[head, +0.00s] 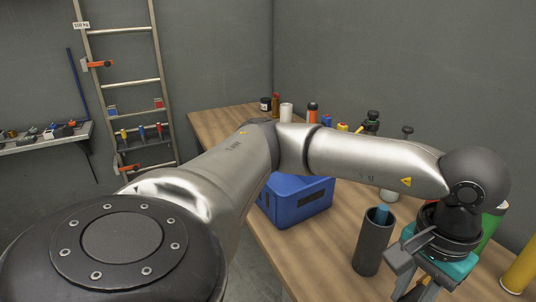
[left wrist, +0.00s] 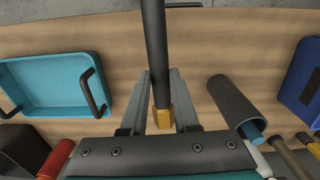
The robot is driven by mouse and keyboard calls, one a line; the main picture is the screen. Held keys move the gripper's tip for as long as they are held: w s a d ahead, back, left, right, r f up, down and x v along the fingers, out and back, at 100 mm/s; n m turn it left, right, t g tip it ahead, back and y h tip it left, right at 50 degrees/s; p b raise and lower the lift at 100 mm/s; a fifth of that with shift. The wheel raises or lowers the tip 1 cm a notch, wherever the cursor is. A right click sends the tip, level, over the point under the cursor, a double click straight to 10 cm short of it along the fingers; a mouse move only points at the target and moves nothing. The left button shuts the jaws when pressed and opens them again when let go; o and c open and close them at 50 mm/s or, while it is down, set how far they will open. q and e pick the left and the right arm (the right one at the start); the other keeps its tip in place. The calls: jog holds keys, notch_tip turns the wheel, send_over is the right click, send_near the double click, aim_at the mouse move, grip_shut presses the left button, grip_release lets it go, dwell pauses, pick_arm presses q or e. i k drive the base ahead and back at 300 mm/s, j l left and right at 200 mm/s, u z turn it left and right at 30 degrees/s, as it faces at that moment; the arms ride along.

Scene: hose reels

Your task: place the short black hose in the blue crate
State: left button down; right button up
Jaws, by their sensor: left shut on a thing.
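A black hose (left wrist: 155,45) with a yellow hexagonal end fitting (left wrist: 162,119) lies between the fingers of my left gripper (left wrist: 160,78), which is shut on it. The hose runs out past the top of the left wrist view, so its far end is hidden. In the head view my left gripper (head: 408,272) is at the lower right, and the hose is not clearly seen there. The blue crate (head: 305,208) is on the bench left of the gripper, partly hidden by my arm. It also shows at the right edge of the left wrist view (left wrist: 302,85). My right gripper is not in view.
A dark upright tube (head: 372,247) with a blue piece in it stands between crate and gripper. A light-blue tray (left wrist: 48,82) with black handles is on the gripper's other side. Several bottles and cans line the back of the bench. A ladder (head: 120,85) leans at the wall.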

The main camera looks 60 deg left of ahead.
aim_at(280, 191)
jog(key=i+j+u, duration=0.2)
jog(key=j+u, duration=0.25)
jog(key=j, duration=0.2)
jog(key=i+j+u, duration=0.2)
jog(key=i+j, duration=0.15)
jog(key=j, duration=0.2)
